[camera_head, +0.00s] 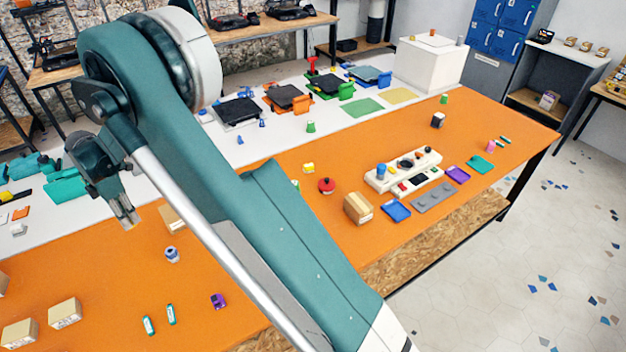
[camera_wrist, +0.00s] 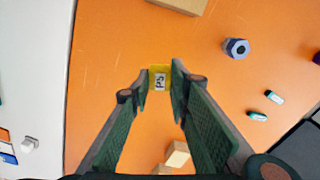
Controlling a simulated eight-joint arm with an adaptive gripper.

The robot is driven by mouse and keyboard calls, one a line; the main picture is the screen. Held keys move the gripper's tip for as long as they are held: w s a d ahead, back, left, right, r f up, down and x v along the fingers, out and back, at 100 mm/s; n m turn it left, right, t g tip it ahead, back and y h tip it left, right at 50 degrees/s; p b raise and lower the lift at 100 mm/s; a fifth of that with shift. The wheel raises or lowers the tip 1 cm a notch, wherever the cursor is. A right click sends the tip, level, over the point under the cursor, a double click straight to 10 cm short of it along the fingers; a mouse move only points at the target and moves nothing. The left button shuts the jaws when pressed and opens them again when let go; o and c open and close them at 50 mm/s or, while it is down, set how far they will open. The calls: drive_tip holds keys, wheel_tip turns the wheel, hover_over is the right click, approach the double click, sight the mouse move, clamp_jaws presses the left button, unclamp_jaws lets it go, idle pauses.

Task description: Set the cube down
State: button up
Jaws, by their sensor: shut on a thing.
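A small yellow cube (camera_wrist: 160,70) with a white label bearing dark marks sits between my fingertips in the wrist view. My gripper (camera_wrist: 160,92) is shut on it. In the head view my gripper (camera_head: 129,220) points down over the orange table (camera_head: 110,245), near its border with the white strip. The cube is too small there to make out clearly at the fingertips. I cannot tell how high the cube is above the table.
A cardboard box (camera_head: 173,217) stands just right of my gripper. More boxes (camera_head: 65,312) stand at front left. Bare orange table surrounds my gripper.

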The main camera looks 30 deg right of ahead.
drive_tip(key=shift+m, duration=0.5)
drive_tip(key=w+d, duration=0.1)
drive_tip(key=d, duration=0.6)
drive_tip(key=w+d, duration=0.2)
drive_tip(key=d, duration=0.5)
drive_tip(key=w+d, duration=0.1)
drive_tip(key=d, duration=0.6)
drive_tip(key=shift+w, duration=0.25)
drive_tip(key=s+d+m, duration=0.1)
drive_tip(key=s+d, duration=0.2)
drive_tip(key=d, duration=1.8)
drive_tip(key=s+d+m, duration=0.1)
drive_tip(key=s+d, duration=0.2)
drive_tip(key=d, duration=1.8)
drive_tip(key=s+d, duration=0.6)
drive_tip(key=d, duration=0.4)
drive_tip(key=s+d+m, duration=0.1)
drive_tip(key=s+d, duration=0.4)
drive_tip(key=d, duration=0.5)
drive_tip(key=shift+s+d+r, duration=0.15)
drive_tip(key=shift+s+d, duration=0.05)
drive_tip(key=shift+s, duration=0.15)
drive_tip(key=shift+f, duration=3.15)
drive_tip(key=shift+f, duration=0.1)
drive_tip(key=shift+f+b, duration=0.35)
drive_tip(key=shift+f, duration=1.4)
